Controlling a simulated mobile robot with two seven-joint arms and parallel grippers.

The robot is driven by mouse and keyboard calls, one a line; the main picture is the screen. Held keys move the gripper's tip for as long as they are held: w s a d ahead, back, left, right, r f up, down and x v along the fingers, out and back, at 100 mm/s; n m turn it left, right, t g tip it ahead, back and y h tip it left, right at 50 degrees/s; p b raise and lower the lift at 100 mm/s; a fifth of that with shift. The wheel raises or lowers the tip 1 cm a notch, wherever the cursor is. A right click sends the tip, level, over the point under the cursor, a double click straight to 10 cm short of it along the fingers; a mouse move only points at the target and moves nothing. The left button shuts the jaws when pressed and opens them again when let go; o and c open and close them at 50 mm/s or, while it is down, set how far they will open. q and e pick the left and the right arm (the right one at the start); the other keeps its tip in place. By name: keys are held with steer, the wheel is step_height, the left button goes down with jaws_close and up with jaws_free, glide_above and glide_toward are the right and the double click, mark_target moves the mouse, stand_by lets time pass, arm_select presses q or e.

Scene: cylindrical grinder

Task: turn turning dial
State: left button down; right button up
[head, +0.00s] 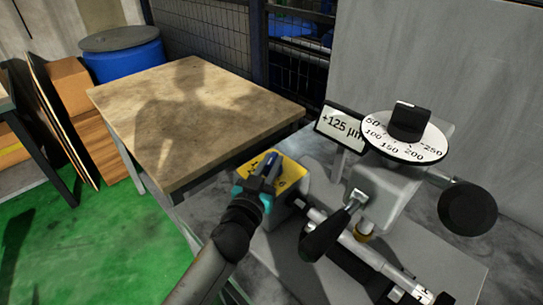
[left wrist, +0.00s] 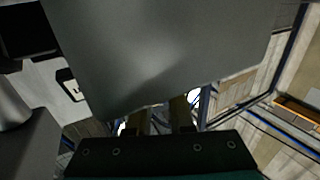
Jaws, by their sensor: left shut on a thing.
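A round white dial (head: 433,151) with printed numbers and a black knob (head: 408,121) on top stands on the grey machine at the right of the head view. A yellow plate (head: 291,171) with black markings sits on a grey block left of it. My left gripper (head: 267,171) is over this plate, apart from the white dial. It is shut on a small part there, which its fingers hide. In the left wrist view, its fingers (left wrist: 161,121) reach under a large grey surface (left wrist: 165,55) and their tips are hidden. My right gripper is not in view.
A +125 µm sign (head: 338,127) stands beside the white dial. A black-handled lever (head: 323,235) and a black round knob (head: 467,209) stick out nearby. A wooden-topped table (head: 190,110) stands at the left, with a blue barrel (head: 127,62) behind. Green floor (head: 100,240) is clear at lower left.

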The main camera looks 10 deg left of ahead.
arm_select(q)
steer(key=shift+a+r+m+h+p, duration=0.1)
steer(key=shift+r+m+h+p, duration=0.1)
steer(key=shift+m+h+p, duration=0.55)
steer(key=shift+w+m+g+h, duration=0.1)
steer(key=shift+m+g+h, duration=0.25)
steer(key=shift+h, duration=0.6)
steer(key=shift+f, duration=0.1)
steer(key=c, duration=0.8)
jaws_free()
steer(key=shift+f, duration=0.1)
steer(key=p+v, duration=0.1)
steer(key=v, duration=1.4)
steer(key=shift+p, duration=0.3)
